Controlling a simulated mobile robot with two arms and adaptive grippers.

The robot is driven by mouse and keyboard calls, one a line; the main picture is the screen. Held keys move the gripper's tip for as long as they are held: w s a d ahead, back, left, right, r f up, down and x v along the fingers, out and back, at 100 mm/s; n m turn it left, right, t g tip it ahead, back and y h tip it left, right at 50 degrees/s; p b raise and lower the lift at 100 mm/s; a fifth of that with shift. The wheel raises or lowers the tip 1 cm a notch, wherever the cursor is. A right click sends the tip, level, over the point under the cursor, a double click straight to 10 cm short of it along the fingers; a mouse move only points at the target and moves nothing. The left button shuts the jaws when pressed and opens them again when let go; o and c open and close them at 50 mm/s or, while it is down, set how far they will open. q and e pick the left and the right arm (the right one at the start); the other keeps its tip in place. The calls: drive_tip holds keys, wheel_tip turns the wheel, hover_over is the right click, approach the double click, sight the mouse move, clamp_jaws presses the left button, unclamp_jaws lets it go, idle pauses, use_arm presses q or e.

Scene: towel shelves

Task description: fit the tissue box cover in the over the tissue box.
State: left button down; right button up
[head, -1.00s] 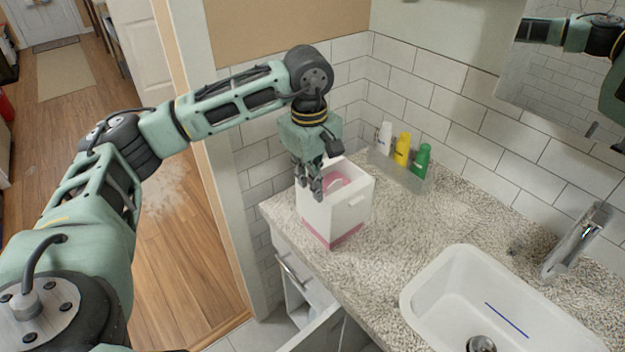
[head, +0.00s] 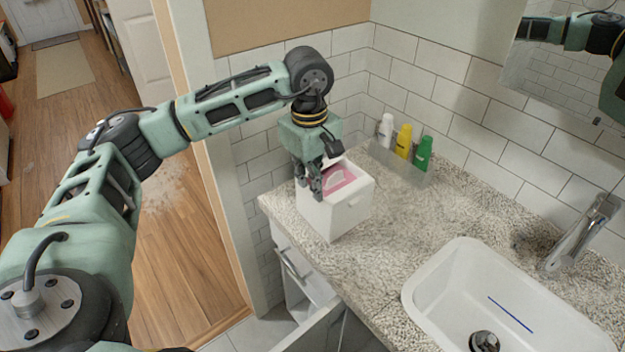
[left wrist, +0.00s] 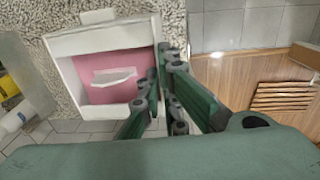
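The white tissue box cover (head: 347,215) stands upright on the counter, around the pink tissue box (head: 341,181). Its lower edge appears to reach the counter, with no pink showing below it. The pink top shows through the cover's open top, also in the left wrist view (left wrist: 110,70), with a white tissue (left wrist: 114,78) in its middle. My left gripper (head: 309,190) points down at the cover's left side. In the left wrist view its fingers (left wrist: 168,55) are close together on the cover's wall (left wrist: 157,40), seemingly pinching it. My right gripper is out of view.
White, yellow and green bottles (head: 403,141) stand in a clear tray (head: 398,169) behind the cover, by the tiled wall. A sink (head: 420,290) with a faucet (head: 582,235) lies to the right. An open drawer (head: 312,285) is below the counter's front edge.

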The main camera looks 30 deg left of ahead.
use_arm(q)
drive_tip(key=shift+f+b, duration=0.55)
drive_tip(key=shift+f, duration=0.25)
drive_tip(key=c, duration=1.9)
unclamp_jaws()
drive_tip(key=shift+o, duration=0.2)
drive_tip(key=shift+r, duration=0.1)
wheel_tip(320, 180, up, 12)
drive_tip(key=shift+s, duration=0.25)
